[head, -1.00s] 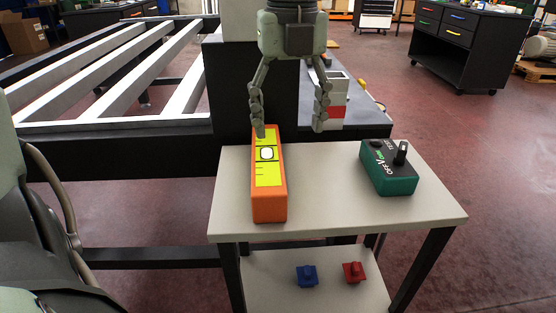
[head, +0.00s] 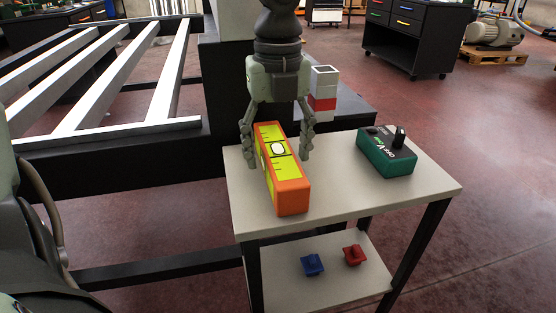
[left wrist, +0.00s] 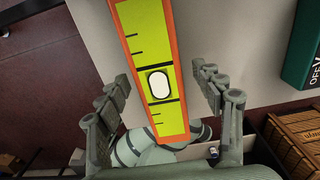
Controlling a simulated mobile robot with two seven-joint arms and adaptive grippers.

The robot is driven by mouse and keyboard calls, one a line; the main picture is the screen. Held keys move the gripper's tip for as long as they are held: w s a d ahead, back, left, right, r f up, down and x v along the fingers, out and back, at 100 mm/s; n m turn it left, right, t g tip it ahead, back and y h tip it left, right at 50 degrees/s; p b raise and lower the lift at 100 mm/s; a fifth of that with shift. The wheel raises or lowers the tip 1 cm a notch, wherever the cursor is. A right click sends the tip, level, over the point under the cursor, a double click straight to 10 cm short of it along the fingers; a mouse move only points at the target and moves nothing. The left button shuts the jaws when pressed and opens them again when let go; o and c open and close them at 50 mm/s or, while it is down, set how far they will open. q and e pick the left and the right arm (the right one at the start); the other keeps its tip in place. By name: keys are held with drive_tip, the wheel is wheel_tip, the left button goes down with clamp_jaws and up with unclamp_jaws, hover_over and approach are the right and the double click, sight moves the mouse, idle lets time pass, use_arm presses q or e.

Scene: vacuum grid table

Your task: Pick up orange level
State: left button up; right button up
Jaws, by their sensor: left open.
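The orange level (head: 292,196) lies on the small light-topped table, with a yellow-green face and a white oval vial window on top. It also shows in the left wrist view (left wrist: 151,50), running lengthwise between the fingers. My left gripper (head: 279,165) is open, with one finger on each side of the level near its far end. In the left wrist view my left gripper (left wrist: 160,92) shows gaps between both fingers and the level. The far end of the level is partly under the gripper. My right gripper is not in view.
A green box with a black knob (head: 387,153) stands right of the level on the table (head: 345,190). A blue piece (head: 312,264) and a red piece (head: 354,255) lie on the lower shelf. A grid frame (head: 130,135) stands at left.

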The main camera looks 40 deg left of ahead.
use_arm(q)
clamp_jaws()
idle(0.3)
drive_tip(key=shift+r, duration=0.15)
